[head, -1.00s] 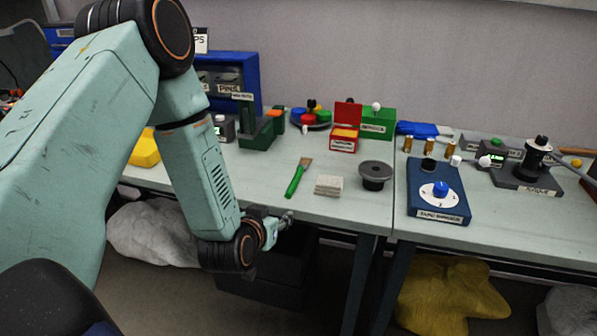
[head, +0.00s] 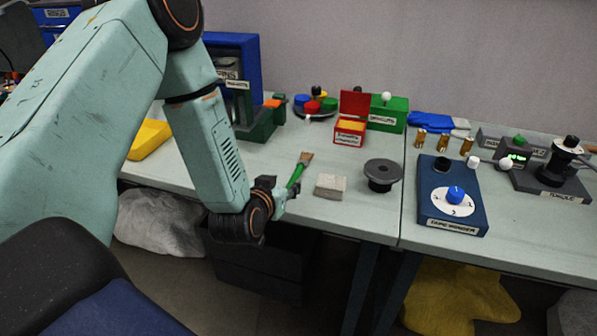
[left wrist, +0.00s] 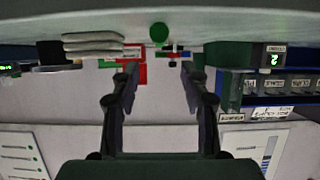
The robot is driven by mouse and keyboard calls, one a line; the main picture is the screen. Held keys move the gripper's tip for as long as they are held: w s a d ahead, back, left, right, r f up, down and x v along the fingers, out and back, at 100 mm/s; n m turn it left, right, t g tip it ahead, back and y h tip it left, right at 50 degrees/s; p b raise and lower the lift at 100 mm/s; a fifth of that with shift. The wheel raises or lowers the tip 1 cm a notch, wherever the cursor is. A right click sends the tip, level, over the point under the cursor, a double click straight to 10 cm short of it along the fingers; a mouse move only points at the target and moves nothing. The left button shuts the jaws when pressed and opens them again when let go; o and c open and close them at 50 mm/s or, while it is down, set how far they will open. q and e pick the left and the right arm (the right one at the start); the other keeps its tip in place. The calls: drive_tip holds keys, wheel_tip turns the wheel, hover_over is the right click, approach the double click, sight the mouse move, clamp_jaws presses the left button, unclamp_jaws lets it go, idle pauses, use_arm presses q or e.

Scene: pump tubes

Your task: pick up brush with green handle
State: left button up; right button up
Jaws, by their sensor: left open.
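The brush with the green handle (head: 296,175) lies on the table near its front edge, bristles pointing away from me. Its round green handle end (left wrist: 159,32) seems to show end-on in the left wrist view, above the gap between the fingertips. My left gripper (head: 287,194) is at the table's front edge, close to the handle's near end, and overlaps it in the head view. In the left wrist view the gripper (left wrist: 157,68) is open with nothing between its fingers. I cannot tell whether it touches the handle. My right gripper is not in view.
A stack of beige pads (head: 331,186) lies just right of the brush, and a dark round spool (head: 382,174) stands beyond it. A red box (head: 351,118) and a green stand (head: 262,122) are behind. The blue tape winder (head: 453,197) is farther right.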

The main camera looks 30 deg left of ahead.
sight(292, 180)
use_arm(q)
drive_tip(key=x, duration=0.3)
drive_tip(key=f+b+x, duration=0.1)
drive_tip(key=x, duration=0.2)
drive_tip(key=shift+s+r, duration=0.1)
drive_tip(key=shift+s, duration=0.15)
drive_tip(key=shift+w+a, duration=0.15)
drive_tip(key=shift+w, duration=0.2)
drive_tip(key=shift+c, duration=0.2)
drive_tip(key=c, duration=0.5)
drive_tip(key=shift+w, duration=0.1)
clamp_jaws()
